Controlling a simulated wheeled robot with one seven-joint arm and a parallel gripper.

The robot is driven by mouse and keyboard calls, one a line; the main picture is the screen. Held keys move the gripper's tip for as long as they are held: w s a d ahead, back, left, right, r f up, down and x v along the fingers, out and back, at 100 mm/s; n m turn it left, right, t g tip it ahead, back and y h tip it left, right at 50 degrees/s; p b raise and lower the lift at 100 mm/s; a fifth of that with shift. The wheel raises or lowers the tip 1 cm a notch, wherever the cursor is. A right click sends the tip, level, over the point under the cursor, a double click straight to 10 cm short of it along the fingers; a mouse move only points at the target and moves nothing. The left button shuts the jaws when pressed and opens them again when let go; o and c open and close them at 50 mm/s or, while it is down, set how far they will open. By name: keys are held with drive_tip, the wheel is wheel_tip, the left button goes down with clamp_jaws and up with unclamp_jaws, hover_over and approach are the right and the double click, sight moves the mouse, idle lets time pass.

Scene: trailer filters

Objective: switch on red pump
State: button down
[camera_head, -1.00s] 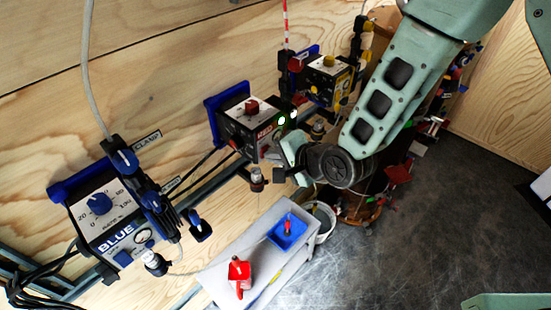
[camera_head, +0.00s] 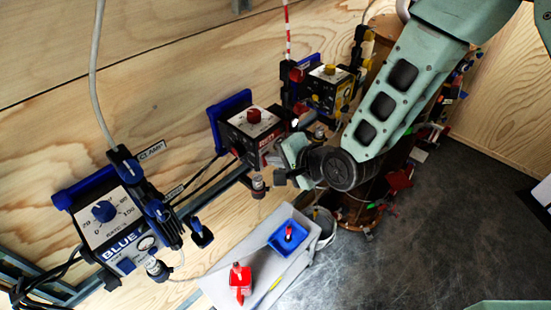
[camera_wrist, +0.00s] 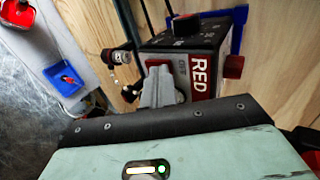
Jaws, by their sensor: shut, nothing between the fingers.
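The red pump (camera_head: 246,128) is a dark box with a white top, a red knob (camera_head: 254,115) and a red label, mounted on the wooden wall on a blue bracket. In the wrist view the red pump (camera_wrist: 215,50) shows its red "RED" label. My gripper (camera_head: 268,160) is at the pump's front lower right in the head view. In the wrist view the shut fingers (camera_wrist: 158,82) overlap the front panel beside the label, with nothing between them. They hide part of the panel, and I cannot tell whether they touch it. A switch is not clearly visible.
The blue pump (camera_head: 112,220) hangs at left and the yellow pump (camera_head: 330,88) behind at right. Floor at right is open.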

drive_tip(key=p+v, duration=0.3)
drive_tip(key=v, duration=0.9)
drive_tip(key=shift+p, duration=0.4)
